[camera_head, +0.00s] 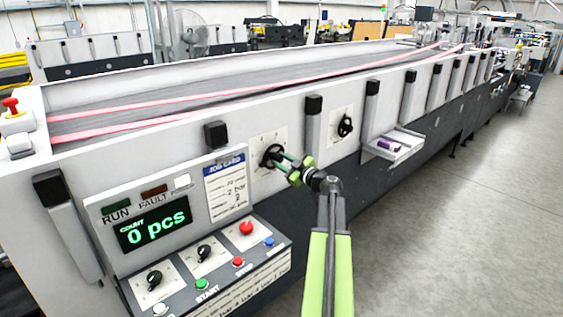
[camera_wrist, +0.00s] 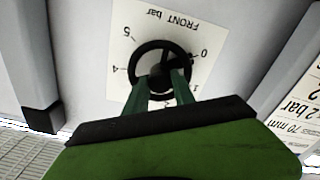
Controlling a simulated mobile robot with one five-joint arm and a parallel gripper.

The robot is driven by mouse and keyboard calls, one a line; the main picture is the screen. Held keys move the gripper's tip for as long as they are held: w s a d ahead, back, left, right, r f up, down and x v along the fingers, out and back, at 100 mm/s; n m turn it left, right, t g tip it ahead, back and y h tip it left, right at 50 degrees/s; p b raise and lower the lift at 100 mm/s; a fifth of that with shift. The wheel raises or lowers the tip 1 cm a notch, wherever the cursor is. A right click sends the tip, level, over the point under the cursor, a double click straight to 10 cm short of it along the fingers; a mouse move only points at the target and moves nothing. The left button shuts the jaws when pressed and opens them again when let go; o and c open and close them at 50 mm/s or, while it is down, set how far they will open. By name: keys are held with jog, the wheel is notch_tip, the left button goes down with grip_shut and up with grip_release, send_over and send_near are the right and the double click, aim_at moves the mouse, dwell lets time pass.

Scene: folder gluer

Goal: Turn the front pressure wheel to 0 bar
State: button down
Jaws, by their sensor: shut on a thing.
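The front pressure wheel (camera_head: 270,155) is a black round handwheel on a white dial plate (camera_head: 262,139) on the machine's side wall. In the wrist view the wheel (camera_wrist: 138,62) sits on the plate marked "FRONT bar" (camera_wrist: 122,22), which appears upside down. The numbers 0, 1, 4 and 5 are readable; others are hidden behind my gripper. A dark pointer on the wheel (camera_wrist: 183,61) points toward the 0 side; its exact reading cannot be told. My green gripper (camera_head: 284,160) reaches the wheel from the front right. Its fingers (camera_wrist: 160,88) are shut on the wheel.
A second dial with a black wheel (camera_head: 345,126) is farther right. A job card (camera_head: 226,186) reads "2 bar". Below it is a control panel (camera_head: 205,260) with knobs and buttons. A small tray (camera_head: 402,151) with a purple item juts from the wall. The floor (camera_head: 460,235) at right is clear.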

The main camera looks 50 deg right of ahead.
jog(key=c, duration=1.1)
grip_release()
jog(key=shift+o, duration=0.2)
jog(key=s+a, duration=0.1)
jog(key=s, duration=1.6)
jog(key=shift+s, duration=0.25)
jog(key=shift+a, duration=0.1)
